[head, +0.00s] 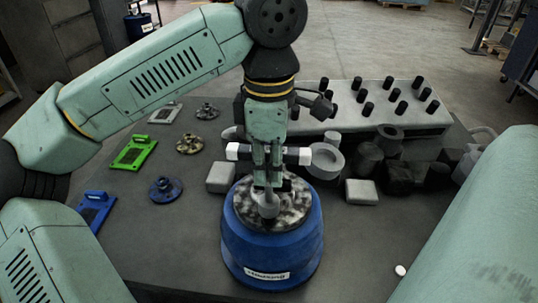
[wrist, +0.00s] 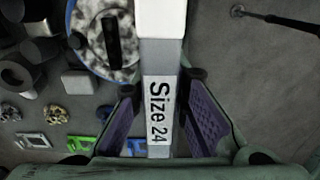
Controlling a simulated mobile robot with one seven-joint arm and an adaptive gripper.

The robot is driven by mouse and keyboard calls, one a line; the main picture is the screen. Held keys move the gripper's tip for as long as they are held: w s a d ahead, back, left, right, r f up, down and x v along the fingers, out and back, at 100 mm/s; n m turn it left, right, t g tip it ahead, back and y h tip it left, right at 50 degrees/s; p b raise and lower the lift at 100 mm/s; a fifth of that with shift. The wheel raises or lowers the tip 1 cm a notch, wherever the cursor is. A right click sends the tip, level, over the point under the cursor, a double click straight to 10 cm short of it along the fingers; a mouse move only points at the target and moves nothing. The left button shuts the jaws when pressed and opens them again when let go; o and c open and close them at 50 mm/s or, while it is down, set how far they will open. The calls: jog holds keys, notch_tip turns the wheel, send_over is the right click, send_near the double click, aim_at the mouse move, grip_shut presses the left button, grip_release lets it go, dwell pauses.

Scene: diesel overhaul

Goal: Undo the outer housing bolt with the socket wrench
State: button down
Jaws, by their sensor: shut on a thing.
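The blue housing (head: 270,250) stands in the front middle of the table, with a mottled grey and black top (head: 240,207). My gripper (head: 268,172) points down over that top, shut on the socket wrench (head: 235,152). The wrench has a white and black bar lying crosswise; in the wrist view its "Size 24" label (wrist: 158,110) runs between the two finger pads. A grey rounded end (head: 268,208) shows below the fingers at the housing top. I cannot tell whether it touches a bolt. The outer bolt is not clearly visible. The housing also shows in the wrist view (wrist: 83,45).
A grey rack with black pegs (head: 385,115) stands behind, with dark cylindrical parts (head: 370,160) in front. Pale blocks (head: 361,192) flank the housing. Green (head: 135,152) and blue (head: 97,212) plates lie at left. The front right table is mostly clear, except a small white disc (head: 400,270).

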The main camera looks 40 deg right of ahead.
jog(key=shift+f, duration=0.6)
jog(key=shift+f, duration=0.1)
